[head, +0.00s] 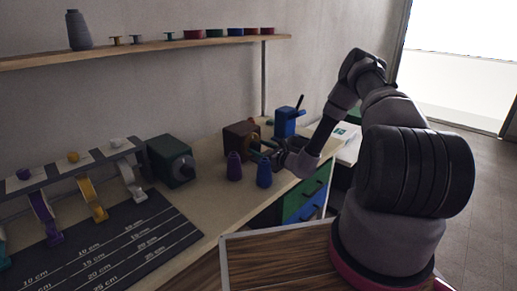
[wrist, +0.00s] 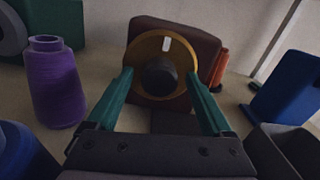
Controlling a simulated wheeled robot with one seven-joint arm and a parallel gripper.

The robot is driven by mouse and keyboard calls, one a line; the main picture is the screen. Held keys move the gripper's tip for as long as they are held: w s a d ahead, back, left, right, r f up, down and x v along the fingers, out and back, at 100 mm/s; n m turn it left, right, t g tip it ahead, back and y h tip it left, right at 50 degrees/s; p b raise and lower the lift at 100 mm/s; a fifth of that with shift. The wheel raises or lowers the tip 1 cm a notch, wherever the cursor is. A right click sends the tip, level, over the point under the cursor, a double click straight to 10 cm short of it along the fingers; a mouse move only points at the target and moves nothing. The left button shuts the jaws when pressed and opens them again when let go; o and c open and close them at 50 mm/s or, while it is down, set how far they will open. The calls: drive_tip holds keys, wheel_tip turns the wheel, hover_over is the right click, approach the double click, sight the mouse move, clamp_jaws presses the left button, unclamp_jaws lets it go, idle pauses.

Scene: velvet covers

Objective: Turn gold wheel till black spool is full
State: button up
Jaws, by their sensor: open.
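The gold wheel (wrist: 144,55) faces me in the wrist view, a round disc with a white mark near its top and a dark round hub (wrist: 159,76) at its middle. It sits on the front of a dark brown box (wrist: 203,45); in the head view the box (head: 241,138) stands on the bench. My gripper (wrist: 160,85) is open, its two green fingers on either side of the wheel's lower part. I cannot tell whether they touch it. The head view shows my gripper (head: 268,151) at the box. I cannot make out a black spool for certain.
A purple cone (wrist: 57,84) stands left of my gripper and a blue cone (wrist: 18,150) nearer at lower left. A blue device (head: 287,121) stands right of the box. A dark green box (head: 171,160) stands to the left, beside a measuring mat (head: 118,244).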

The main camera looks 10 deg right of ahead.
drive_tip(key=shift+w+a, duration=0.1)
drive_tip(key=shift+w, duration=0.05)
drive_tip(key=shift+c, duration=0.3)
clamp_jaws()
drive_tip(key=shift+m, duration=0.3)
